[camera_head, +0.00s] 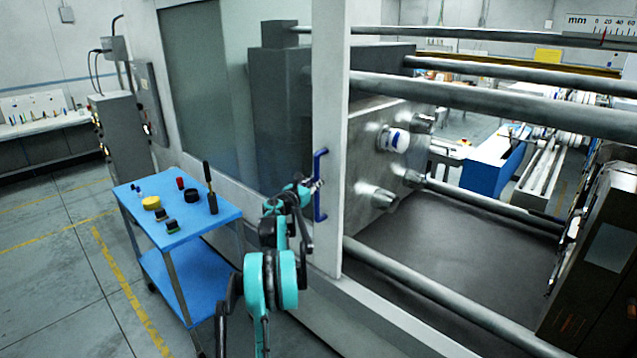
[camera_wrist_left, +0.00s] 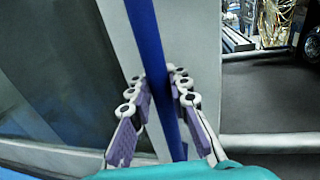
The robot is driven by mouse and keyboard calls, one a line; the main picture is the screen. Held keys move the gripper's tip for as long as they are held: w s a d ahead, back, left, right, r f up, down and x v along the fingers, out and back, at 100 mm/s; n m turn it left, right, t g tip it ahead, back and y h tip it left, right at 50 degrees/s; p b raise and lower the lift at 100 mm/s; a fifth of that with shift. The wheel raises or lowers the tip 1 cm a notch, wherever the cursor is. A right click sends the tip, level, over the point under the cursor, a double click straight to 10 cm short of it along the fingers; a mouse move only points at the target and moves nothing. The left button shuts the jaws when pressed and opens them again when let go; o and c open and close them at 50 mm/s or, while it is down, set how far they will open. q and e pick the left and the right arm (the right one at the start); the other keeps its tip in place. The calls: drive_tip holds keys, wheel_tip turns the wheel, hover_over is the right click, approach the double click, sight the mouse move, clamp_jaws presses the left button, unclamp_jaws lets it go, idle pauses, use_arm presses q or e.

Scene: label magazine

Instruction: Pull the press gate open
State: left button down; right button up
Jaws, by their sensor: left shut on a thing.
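The press gate (camera_head: 331,80) is a pale frame with a glass window, standing at the left of the press opening in the head view. A blue upright handle (camera_head: 320,208) is fixed to the frame's edge. The handle runs through the middle of the left wrist view (camera_wrist_left: 152,55). My left gripper (camera_head: 314,187) is at the handle's middle. Its fingers (camera_wrist_left: 164,90) lie on both sides of the bar, shut on it. To the right of the frame the press opening shows bars and a metal platen (camera_head: 375,160). My right gripper is not in view.
A blue trolley (camera_head: 222,215) with small tools and jars stands left of the gate, close to my arm. Long steel tie bars (camera_head: 470,100) cross the opening. A dark mould block (camera_head: 600,260) is at the right.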

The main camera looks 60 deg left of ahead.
use_arm(q)
drive_tip(key=c, duration=1.7)
unclamp_jaws()
drive_tip(key=shift+s+a, duration=0.1)
drive_tip(key=shift+s, duration=0.1)
drive_tip(key=shift+o, duration=1.4)
drive_tip(key=shift+s, duration=0.15)
drive_tip(key=v, duration=1.2)
